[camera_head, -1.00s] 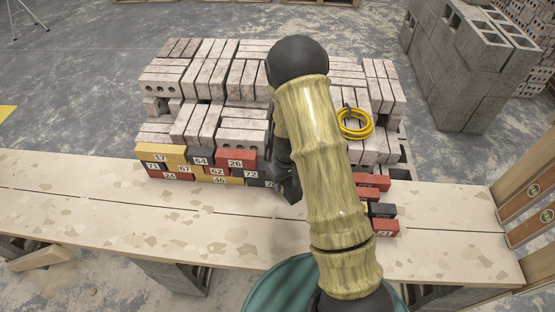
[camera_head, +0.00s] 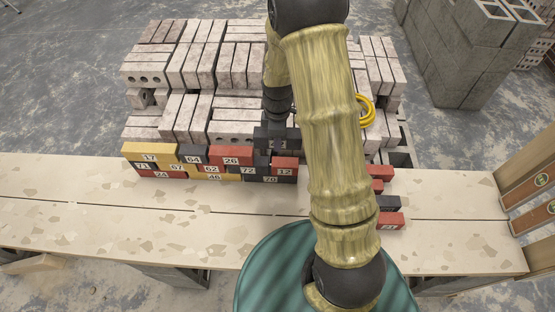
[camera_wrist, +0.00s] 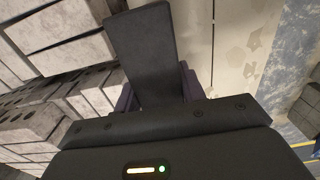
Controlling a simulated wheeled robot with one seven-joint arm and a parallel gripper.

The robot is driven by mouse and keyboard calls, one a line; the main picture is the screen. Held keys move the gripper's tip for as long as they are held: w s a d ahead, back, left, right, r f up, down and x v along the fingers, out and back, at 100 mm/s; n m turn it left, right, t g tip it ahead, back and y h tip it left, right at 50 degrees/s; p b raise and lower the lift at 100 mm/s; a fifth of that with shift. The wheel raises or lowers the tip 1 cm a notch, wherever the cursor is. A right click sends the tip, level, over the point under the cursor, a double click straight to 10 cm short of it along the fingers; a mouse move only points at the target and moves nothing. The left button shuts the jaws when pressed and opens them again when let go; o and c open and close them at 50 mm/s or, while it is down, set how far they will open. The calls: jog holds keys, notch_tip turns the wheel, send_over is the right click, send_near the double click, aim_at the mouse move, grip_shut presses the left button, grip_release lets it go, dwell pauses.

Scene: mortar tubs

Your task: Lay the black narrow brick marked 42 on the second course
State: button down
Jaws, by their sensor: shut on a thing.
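My gripper (camera_head: 277,127) is shut on a black brick (camera_head: 277,138), held just above the right part of the brick wall (camera_head: 212,170). Its number is too small to read surely. In the wrist view the held brick (camera_wrist: 145,50) is a long dark block reaching out from between the jaws of my gripper (camera_wrist: 158,92). Beneath and beside it in the wall are a red brick marked 12 (camera_head: 286,170), a black brick marked 72 (camera_head: 248,171) and a red brick marked 26 (camera_head: 231,160). I cannot tell whether the held brick touches them.
The wall stands on a pale plank bench (camera_head: 100,205). Several red and black bricks (camera_head: 388,203) lie to its right, partly hidden by my arm. Behind are stacked pale bricks (camera_head: 190,65) and a yellow coil (camera_head: 366,109). The plank's front left is clear.

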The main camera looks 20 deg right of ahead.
send_over(278, 162)
jog(key=shift+w+f, duration=0.1)
jog(key=shift+f, duration=2.8)
jog(key=shift+f, duration=0.1)
jog(key=shift+f+p, duration=0.45)
jog(key=shift+f, duration=1.55)
jog(key=shift+f, duration=0.15)
jog(key=c, duration=0.8)
grip_release()
jog(key=shift+c, duration=0.2)
notch_tip(278, 162, up, 12)
jog(key=shift+r+b, duration=0.2)
jog(key=shift+b, duration=0.35)
